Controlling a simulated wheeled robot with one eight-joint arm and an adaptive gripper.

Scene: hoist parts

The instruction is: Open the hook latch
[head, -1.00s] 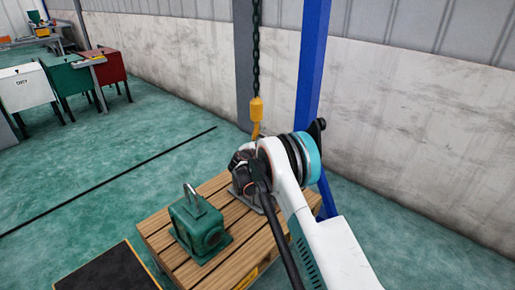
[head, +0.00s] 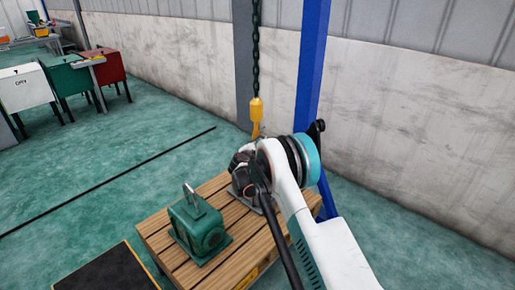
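The yellow hook (head: 256,112) hangs from a dark chain (head: 255,55) above the back of the wooden pallet. Its upper part shows; its lower end goes down behind my arm's wrist, so the latch is hidden. My arm's white and teal wrist covers the spot just below and in front of the hook. My gripper's fingers cannot be made out behind the wrist, and I cannot tell whether they touch the hook.
A green motor-like part (head: 200,226) with a lifting eye on top stands on the wooden pallet (head: 160,240). A blue post (head: 311,70) rises close behind my wrist. A black mat (head: 108,270) lies at lower left. Bins stand far left on open floor.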

